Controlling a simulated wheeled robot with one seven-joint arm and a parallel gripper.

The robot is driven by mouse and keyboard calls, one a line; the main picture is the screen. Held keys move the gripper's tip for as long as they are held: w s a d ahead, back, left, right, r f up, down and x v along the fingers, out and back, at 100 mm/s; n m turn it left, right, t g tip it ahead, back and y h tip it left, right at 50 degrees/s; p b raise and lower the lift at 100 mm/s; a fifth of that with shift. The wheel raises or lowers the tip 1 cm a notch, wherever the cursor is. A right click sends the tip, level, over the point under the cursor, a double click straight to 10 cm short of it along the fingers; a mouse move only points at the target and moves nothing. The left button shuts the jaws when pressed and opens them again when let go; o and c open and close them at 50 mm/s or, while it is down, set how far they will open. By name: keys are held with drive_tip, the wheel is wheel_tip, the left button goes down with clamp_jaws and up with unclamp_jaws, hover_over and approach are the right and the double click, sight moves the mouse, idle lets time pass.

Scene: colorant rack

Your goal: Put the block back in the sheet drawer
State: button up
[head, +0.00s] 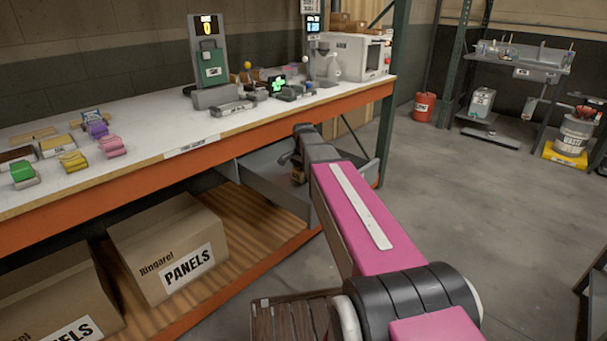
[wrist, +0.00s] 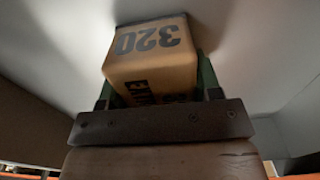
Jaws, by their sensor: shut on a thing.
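My gripper (wrist: 155,95) is shut on a tan block (wrist: 152,65) marked "320" in dark print. In the wrist view the block sits between the green-edged fingers, in front of a dark bar. In the head view my gripper (head: 298,160) points down over the open grey sheet drawer (head: 262,184) under the bench, and the arm hides part of the drawer. Pale grey surfaces of the drawer (wrist: 55,75) surround the block in the wrist view. I cannot tell whether the block touches the drawer floor.
The white bench (head: 140,150) with an orange front beam runs above the drawer and holds several coloured rolls and devices. Cardboard boxes labelled "PANELS" (head: 168,250) stand on the wooden lower shelf. A green post (head: 392,110) stands right of the drawer.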

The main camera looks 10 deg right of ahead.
drive_tip(key=shift+f, duration=0.15)
drive_tip(key=o, duration=0.9)
wheel_tip(320, 180, up, 12)
drive_tip(key=shift+r, duration=0.15)
